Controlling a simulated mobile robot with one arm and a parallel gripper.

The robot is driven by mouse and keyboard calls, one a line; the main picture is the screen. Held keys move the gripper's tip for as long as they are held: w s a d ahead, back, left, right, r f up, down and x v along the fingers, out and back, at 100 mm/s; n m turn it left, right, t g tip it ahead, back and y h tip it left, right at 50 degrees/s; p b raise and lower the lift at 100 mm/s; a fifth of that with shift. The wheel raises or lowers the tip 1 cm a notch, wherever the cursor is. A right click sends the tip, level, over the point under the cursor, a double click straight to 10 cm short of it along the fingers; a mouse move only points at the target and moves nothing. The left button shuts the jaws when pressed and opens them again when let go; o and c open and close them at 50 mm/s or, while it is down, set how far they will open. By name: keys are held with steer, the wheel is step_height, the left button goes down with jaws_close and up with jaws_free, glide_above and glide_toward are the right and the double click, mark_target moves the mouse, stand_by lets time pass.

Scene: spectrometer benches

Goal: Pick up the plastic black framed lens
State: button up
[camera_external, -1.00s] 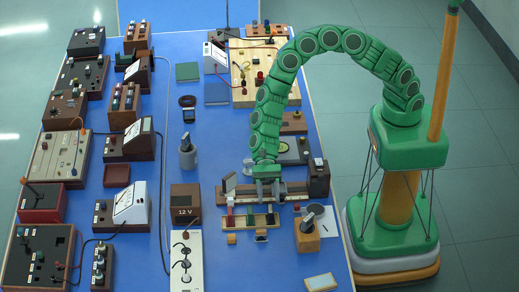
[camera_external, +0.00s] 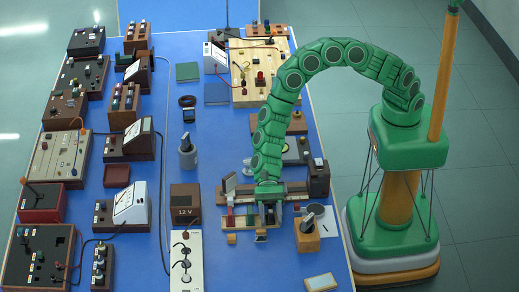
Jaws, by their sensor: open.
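A small light-and-dark piece (camera_external: 261,236) sits just in front of the fingers, too small to identify. I cannot tell for sure which piece is the black framed lens.
A long wooden rail (camera_external: 294,187) lies behind the gripper, with an upright tilted plate (camera_external: 229,184) at its left. A wooden block with a dark disc (camera_external: 307,235) stands to the right. A white socket strip (camera_external: 186,264) is to the left.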

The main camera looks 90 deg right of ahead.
mark_target(272, 212)
steer(key=shift+c, duration=0.3)
jaws_close()
steer(key=shift+r, duration=0.15)
steer(key=shift+r, duration=0.25)
steer(key=r, duration=0.3)
steer(key=shift+s+d, duration=0.1)
steer(key=shift+d, duration=0.1)
steer(key=s+d+r, duration=0.8)
steer(key=s+r, duration=0.1)
steer(key=s, duration=0.1)
steer(key=shift+s+d+r, duration=0.15)
steer(key=shift+s+d, duration=0.15)
